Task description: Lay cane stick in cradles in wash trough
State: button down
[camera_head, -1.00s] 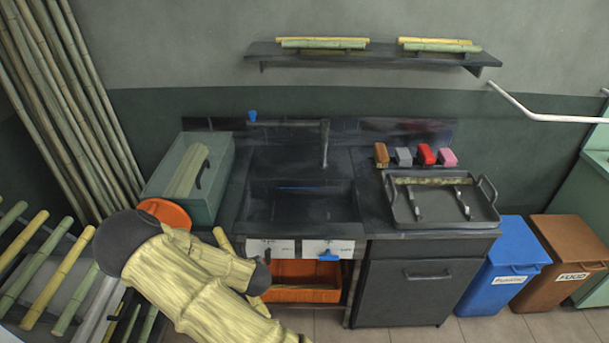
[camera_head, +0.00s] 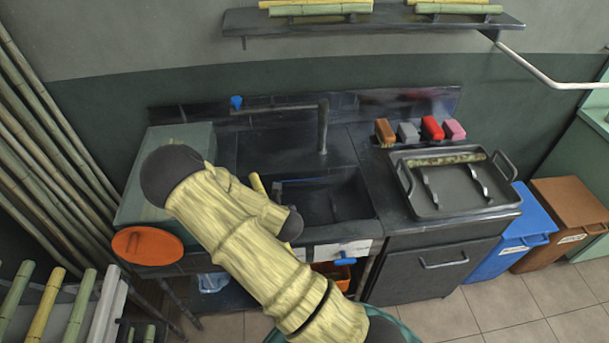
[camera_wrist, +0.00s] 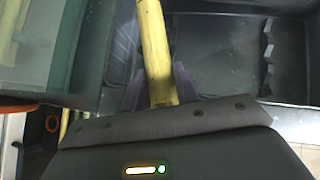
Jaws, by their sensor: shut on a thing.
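My gripper (camera_wrist: 158,88) is shut on a yellow cane stick (camera_wrist: 154,42), which points away from it in the wrist view. In the head view only a short yellow piece of the stick (camera_head: 258,184) shows behind my arm; my fingers are hidden there. The dark wash trough (camera_head: 352,192) is the sunken basin in the counter, and the stick is over its left side. In the wrist view the trough floor (camera_wrist: 215,55) lies to the stick's right, with a dark notched cradle strip (camera_wrist: 267,55) standing apart from the stick. Other cradles cannot be made out clearly.
A grey-green box (camera_head: 165,135) stands close at the trough's left. A tap (camera_head: 322,125) rises behind the trough. A black tray (camera_head: 450,195) with a cane piece sits right, below several brushes and blocks (camera_head: 432,128). An orange disc (camera_head: 147,245) is at the front left.

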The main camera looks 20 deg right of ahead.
jog(key=shift+w, duration=0.3)
